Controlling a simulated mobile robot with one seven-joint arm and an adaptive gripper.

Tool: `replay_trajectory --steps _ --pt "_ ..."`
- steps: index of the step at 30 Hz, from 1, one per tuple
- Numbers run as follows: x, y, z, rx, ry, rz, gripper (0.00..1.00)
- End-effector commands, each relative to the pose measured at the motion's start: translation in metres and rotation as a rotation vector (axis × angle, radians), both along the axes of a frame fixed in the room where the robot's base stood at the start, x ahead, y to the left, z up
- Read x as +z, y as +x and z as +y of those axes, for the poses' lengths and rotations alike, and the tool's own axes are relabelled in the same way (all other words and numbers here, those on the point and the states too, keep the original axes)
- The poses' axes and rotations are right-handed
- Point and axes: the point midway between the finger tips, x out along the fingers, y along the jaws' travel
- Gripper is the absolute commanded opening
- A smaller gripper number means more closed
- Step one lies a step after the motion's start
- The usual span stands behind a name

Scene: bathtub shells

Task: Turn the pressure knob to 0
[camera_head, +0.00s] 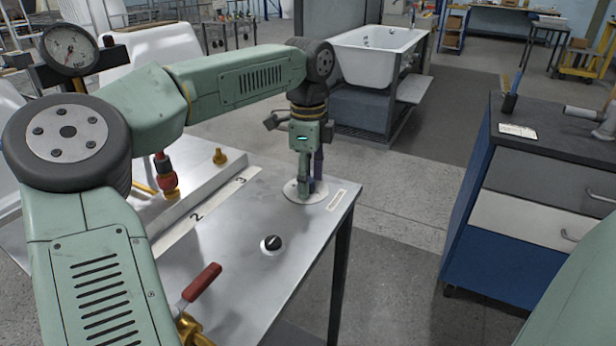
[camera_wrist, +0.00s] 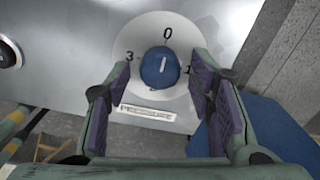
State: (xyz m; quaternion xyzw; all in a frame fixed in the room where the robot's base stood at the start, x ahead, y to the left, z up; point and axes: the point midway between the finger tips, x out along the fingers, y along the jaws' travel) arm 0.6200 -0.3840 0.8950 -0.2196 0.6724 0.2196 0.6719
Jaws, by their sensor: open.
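The pressure knob (camera_wrist: 160,70) is blue and round, with a short white line on its top. The line stands nearly upright in the wrist view, in line with the 0; I cannot tell for sure which end is the pointer. Its white dial plate (camera_wrist: 132,45) has 0 at the top, 1 at right and 3 at left; the lower number is mostly hidden by the knob. The plate also shows in the head view (camera_head: 291,191). My gripper (camera_wrist: 160,63) is open, with purple-padded fingers at either side of the knob and gaps visible. In the head view my gripper (camera_head: 312,190) points down over the dial.
A PRESSURE label (camera_wrist: 147,113) lies beside the dial. On the metal table (camera_head: 240,215) are a black knob (camera_head: 271,244) and a red-handled lever (camera_head: 201,283). A blue drawer cabinet (camera_head: 530,220) stands at right across open floor. A white bathtub (camera_head: 375,62) is behind.

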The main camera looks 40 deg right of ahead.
Motion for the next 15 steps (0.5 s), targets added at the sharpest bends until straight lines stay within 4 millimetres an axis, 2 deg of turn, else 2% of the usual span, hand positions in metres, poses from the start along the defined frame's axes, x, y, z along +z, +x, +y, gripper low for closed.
replay_trajectory --steps 8,11,15 --pt "0.002 0.000 0.000 0.000 -0.001 -0.001 0.49" --pt "0.010 0.001 0.000 0.001 -0.002 -0.001 0.49" --pt "0.035 0.000 -0.001 0.000 -0.003 -0.001 0.49"
